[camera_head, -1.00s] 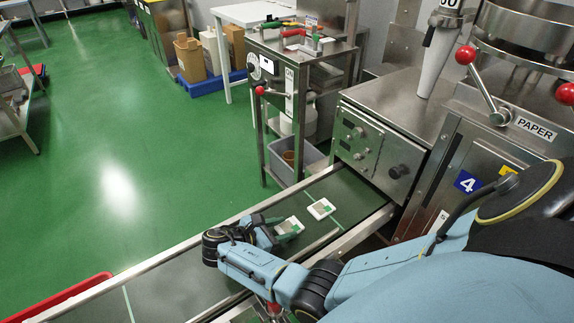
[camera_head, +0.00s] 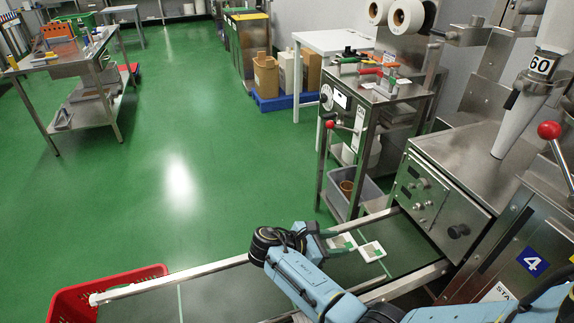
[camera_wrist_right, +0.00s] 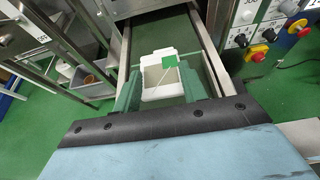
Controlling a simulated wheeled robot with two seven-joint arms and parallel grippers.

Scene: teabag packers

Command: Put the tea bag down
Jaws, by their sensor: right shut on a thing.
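A white tea bag (camera_head: 343,243) with a green tag is between the fingers of my right gripper (camera_head: 333,241), low over the conveyor belt (camera_head: 220,292). In the right wrist view the bag (camera_wrist_right: 157,90) sits between the two green fingers, with its tag and string on top. The gripper is shut on it. I cannot tell whether the held bag touches the belt. My left gripper is not in view.
A red crate (camera_head: 70,300) stands at the belt's left end. A steel machine (camera_head: 440,195) is at the belt's right end. A steel cart (camera_head: 345,160) with a grey bin (camera_head: 352,192) stands behind the belt.

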